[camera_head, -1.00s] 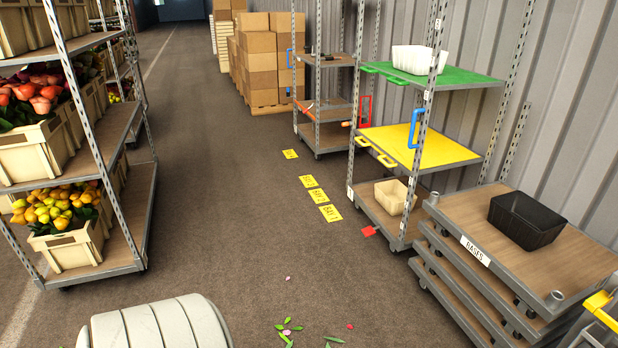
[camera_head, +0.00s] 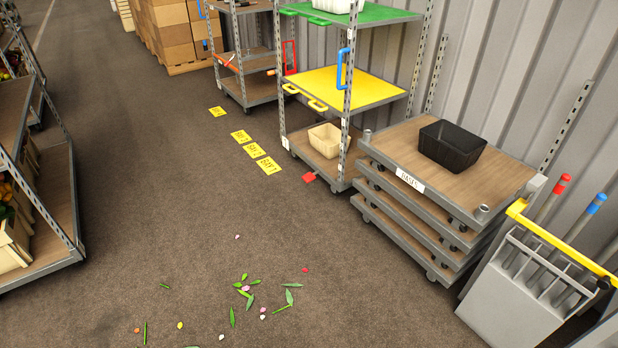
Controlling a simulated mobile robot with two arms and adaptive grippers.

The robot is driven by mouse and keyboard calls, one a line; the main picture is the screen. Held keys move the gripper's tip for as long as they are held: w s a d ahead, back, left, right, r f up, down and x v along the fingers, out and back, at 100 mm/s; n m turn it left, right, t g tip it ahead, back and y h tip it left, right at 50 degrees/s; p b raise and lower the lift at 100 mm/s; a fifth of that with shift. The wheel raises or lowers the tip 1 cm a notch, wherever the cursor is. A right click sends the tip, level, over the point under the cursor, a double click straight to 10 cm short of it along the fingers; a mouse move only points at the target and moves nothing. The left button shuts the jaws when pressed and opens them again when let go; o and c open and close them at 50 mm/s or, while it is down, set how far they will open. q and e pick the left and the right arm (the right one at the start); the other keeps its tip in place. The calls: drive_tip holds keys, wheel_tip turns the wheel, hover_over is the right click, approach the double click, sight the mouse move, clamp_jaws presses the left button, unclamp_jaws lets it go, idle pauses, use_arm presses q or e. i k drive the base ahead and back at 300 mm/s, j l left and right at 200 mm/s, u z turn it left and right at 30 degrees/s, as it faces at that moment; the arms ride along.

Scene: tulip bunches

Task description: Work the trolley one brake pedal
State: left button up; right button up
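A trolley (camera_head: 343,116) with steel posts, a green upper shelf and a yellow middle shelf stands at the upper centre against the ribbed wall. I see no label reading trolley one. A second trolley (camera_head: 262,91) stands behind it to the left. Neither of my grippers shows in this view.
Stacked trolley bases (camera_head: 412,183) carry a black crate (camera_head: 451,146) on the right. A grey tool bin (camera_head: 512,299) stands at lower right. Yellow floor markers (camera_head: 254,149) lie before the trolleys. Leaves and petals (camera_head: 244,292) litter the otherwise open floor. A shelf rack (camera_head: 62,190) stands left.

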sight(308, 176)
drive_tip(key=i+j+z, duration=0.1)
drive_tip(key=i, duration=0.35)
drive_tip(key=i+j+z, duration=0.1)
drive_tip(key=i, duration=0.4)
drive_tip(key=i+j, duration=0.35)
drive_tip(key=i+l+z, duration=0.05)
drive_tip(key=i, duration=0.05)
